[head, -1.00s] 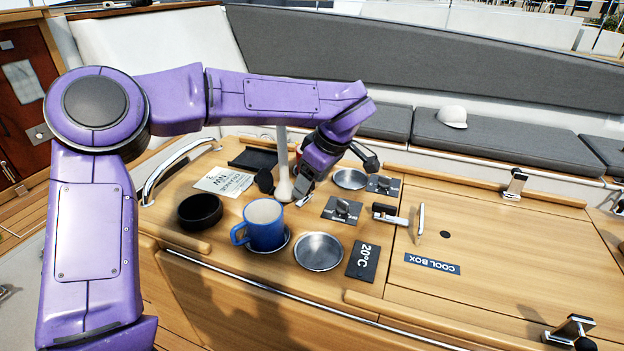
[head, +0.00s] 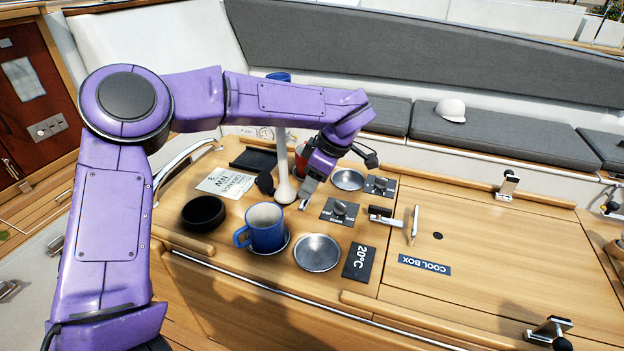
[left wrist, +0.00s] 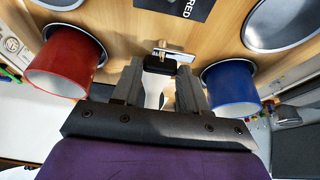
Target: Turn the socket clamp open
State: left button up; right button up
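I take a small silver crosspiece with a black block (left wrist: 167,52) in the left wrist view to be the socket clamp. It sits on the wooden table just beyond my fingertips, with a white shape below it, between my fingers. My left gripper (head: 308,192) is low over the table, just right of the white post (head: 284,165). In the left wrist view its two grey fingers (left wrist: 160,82) stand apart on either side of the white shape. I cannot tell whether they touch the clamp. My right gripper is not in view.
A blue mug (head: 265,227) stands close in front, and a red mug (left wrist: 68,62) stands on the other side. Steel dishes (head: 318,252), (head: 347,179), a black bowl (head: 203,212) and a dark plate with a knob (head: 340,209) surround the spot.

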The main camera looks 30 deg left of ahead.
pick_arm(q)
jog(key=o, duration=0.4)
jog(key=shift+c, duration=0.2)
jog(key=v, duration=1)
jog(key=shift+r, duration=0.3)
jog(key=shift+d, duration=0.1)
